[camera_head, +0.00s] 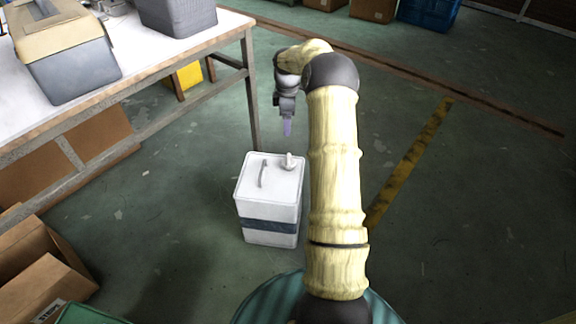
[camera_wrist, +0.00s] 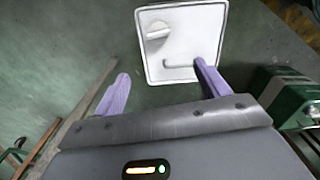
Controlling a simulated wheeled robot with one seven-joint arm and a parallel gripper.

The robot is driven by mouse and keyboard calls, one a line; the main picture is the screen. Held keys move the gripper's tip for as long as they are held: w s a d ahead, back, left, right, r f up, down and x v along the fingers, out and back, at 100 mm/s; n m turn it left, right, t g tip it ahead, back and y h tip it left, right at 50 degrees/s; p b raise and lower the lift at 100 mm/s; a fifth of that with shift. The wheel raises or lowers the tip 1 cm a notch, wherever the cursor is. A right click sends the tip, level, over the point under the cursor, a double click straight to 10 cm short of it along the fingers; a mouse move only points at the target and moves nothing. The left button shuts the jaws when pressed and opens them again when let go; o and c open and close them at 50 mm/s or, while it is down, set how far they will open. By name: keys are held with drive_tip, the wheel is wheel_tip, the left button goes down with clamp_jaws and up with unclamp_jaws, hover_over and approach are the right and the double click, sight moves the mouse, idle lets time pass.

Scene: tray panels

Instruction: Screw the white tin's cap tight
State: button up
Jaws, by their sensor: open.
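The white tin (camera_head: 270,197) stands upright on the floor, with a dark band around its lower part. Its top carries a raised handle (camera_head: 263,174) and a small white cap (camera_head: 289,161) near the back right corner. In the wrist view the tin's top (camera_wrist: 180,65) shows from above, with the cap (camera_wrist: 157,33) at its upper left and the handle (camera_wrist: 180,66) lower down. My gripper (camera_wrist: 160,84) is open and empty, with purple fingers spread apart. In the head view it (camera_head: 287,127) hangs above and behind the tin, apart from it. Whether the cap sits tight cannot be told.
A white-topped workbench (camera_head: 130,45) with grey cases stands at the left. Cardboard boxes (camera_head: 40,268) lie at the lower left. A green object (camera_wrist: 285,95) shows at the right of the wrist view. The floor around the tin is mostly clear.

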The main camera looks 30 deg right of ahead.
sight(288, 158)
drive_tip(key=shift+d, duration=0.15)
drive_tip(key=shift+f, duration=0.2)
wheel_tip(288, 158, down, 17)
drive_tip(key=b, duration=0.7)
drive_tip(key=shift+f, duration=0.1)
drive_tip(key=c, duration=1)
